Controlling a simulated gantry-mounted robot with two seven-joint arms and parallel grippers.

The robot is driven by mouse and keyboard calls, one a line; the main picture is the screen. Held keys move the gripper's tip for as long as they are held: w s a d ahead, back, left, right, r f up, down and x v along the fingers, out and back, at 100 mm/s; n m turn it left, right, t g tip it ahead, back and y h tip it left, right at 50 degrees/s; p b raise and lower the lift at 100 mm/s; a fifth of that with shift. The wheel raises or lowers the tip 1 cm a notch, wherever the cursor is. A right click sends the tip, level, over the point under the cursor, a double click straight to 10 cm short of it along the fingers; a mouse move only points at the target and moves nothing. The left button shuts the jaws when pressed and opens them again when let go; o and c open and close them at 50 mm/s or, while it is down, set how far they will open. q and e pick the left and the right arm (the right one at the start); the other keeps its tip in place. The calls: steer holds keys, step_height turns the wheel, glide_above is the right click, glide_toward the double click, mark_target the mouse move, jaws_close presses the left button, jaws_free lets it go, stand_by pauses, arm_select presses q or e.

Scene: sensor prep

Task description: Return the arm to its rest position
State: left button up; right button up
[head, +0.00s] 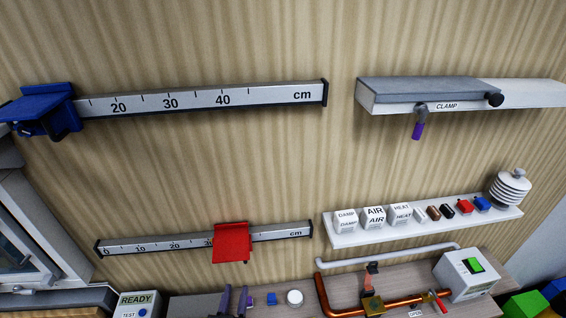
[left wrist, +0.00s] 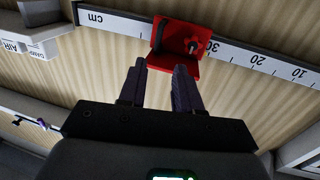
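My left gripper (head: 235,298) shows at the bottom of the head view, with its dark purple fingers apart. A red slider (head: 231,242) sits on the lower ruler rail (head: 275,234). The red slider also shows in the left wrist view (left wrist: 166,36), just beyond the fingertips and apparently apart from them. My right gripper is in neither view.
A blue slider (head: 45,108) sits on the upper rail (head: 200,101). A clamp shelf (head: 425,92) and a shelf of labelled blocks (head: 440,227) are at right. Wall between the rails is clear.

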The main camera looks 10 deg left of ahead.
arm_select(q)
steer(key=s+a+m+g+h+p, duration=0.1)
steer(key=s+a+g+p, duration=0.1)
steer(key=s+g+p, duration=0.2)
steer(key=s+a+m+g+h+p, duration=0.1)
steer(key=s+g+p, duration=0.4)
steer(key=s+g, duration=0.5)
steer(key=s+a+m, duration=0.1)
steer(key=s, duration=0.7)
steer(key=shift+s+a+r, duration=0.25)
steer(key=shift+a, duration=0.05)
